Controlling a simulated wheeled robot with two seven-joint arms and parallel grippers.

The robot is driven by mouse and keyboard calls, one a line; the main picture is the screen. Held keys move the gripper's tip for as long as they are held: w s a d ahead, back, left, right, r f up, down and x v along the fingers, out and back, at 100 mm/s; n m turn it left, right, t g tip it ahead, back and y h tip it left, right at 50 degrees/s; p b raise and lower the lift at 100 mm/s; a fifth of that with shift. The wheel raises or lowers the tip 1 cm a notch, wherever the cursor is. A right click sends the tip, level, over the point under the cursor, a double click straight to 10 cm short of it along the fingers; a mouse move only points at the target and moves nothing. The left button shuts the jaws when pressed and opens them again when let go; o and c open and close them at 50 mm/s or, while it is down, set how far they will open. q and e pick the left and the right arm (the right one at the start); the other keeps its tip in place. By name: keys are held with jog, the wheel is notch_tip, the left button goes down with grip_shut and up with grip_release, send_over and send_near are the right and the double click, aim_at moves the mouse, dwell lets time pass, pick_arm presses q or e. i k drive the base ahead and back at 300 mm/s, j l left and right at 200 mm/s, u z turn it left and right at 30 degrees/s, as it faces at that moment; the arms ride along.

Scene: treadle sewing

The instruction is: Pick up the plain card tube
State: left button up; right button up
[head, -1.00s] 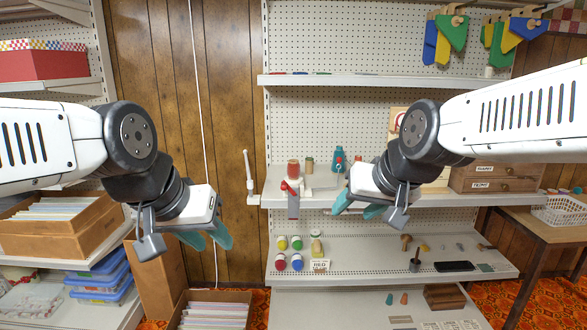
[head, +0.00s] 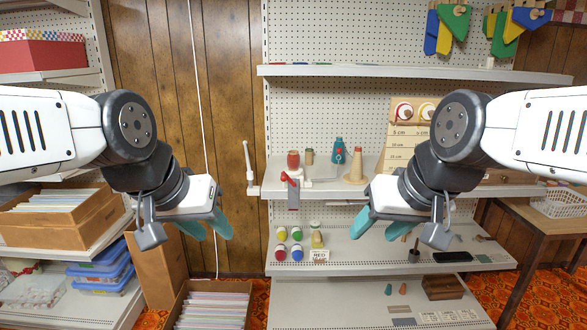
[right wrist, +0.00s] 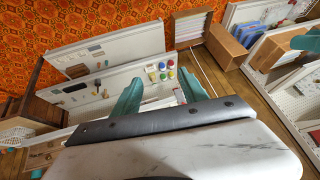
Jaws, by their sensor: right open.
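A small tan tube (head: 309,156) with a darker top stands on the middle shelf, between a red spool (head: 293,159) and a teal bottle (head: 338,150). It looks like the plain card tube, but it is too small to be sure. My left gripper (head: 208,229) is open and empty, left of the shelf unit. My right gripper (head: 382,227) is open and empty, in front of the shelves, below and right of the tube. Its teal fingers (right wrist: 160,92) also show apart in the right wrist view, with nothing between them.
A tan cone (head: 356,166) stands right of the bottle. A red-handled clamp (head: 291,186) sits at the middle shelf's front edge, before the tube. The upper shelf (head: 420,72) overhangs. Several colored-lid jars (head: 289,244) stand on the lower shelf.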

aim_at(292, 159)
jog(key=i+j, duration=0.95)
jog(key=j, duration=0.15)
jog(key=i+l+z, duration=0.05)
